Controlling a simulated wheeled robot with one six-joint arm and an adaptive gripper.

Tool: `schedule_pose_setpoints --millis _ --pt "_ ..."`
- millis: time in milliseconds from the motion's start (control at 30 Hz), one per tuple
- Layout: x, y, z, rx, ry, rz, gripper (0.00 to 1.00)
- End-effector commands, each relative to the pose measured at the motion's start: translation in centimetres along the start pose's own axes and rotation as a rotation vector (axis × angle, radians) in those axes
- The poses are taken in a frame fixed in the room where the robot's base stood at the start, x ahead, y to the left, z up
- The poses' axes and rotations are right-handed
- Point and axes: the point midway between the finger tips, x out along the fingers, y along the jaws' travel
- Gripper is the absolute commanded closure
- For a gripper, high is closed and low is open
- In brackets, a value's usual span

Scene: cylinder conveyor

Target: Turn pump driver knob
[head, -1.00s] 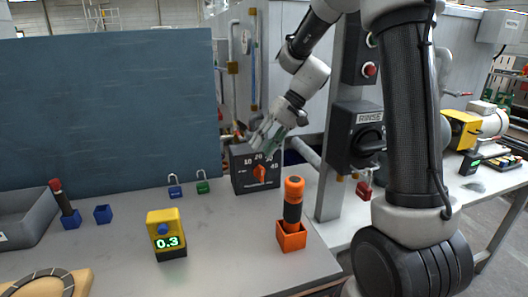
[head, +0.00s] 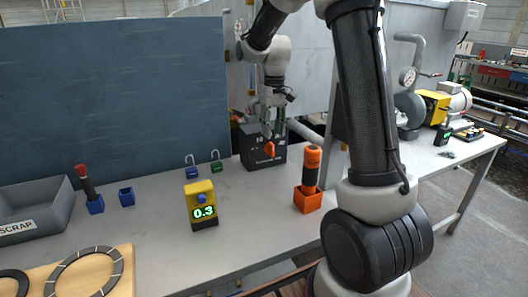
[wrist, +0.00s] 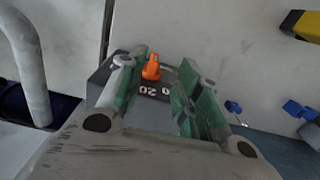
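The pump driver is a dark box (head: 252,148) with white dial numbers and an orange knob (head: 269,149) on its front, standing at the back of the bench. My gripper (head: 273,130) points down at the box, just above the knob, and hides part of the dial. In the wrist view the orange knob (wrist: 152,68) shows between and beyond the two green-padded fingers of my gripper (wrist: 163,78). The fingers are apart with a gap around the knob. I cannot tell whether either touches it. Part of the number 20 shows on the dial.
A yellow meter (head: 201,205) reading 0.3 stands on the bench. An orange-handled tool sits in an orange holder (head: 307,199) right of the box. Blue (head: 193,172) and green (head: 216,167) padlocks lie left of it. A grey scrap bin (head: 35,212) is far left.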

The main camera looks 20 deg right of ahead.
Motion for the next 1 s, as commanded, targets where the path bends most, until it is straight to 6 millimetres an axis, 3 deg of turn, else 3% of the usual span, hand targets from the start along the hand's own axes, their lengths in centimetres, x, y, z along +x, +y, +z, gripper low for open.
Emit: schedule_pose_setpoints --millis 267,700,1000 --pt "0.7 0.5 -0.4 0.045 0.011 0.021 0.66" --pt "7.2 0.6 -0.4 0.045 0.011 0.019 0.66" --pt "7.7 0.6 -0.5 0.045 0.013 0.019 0.66"
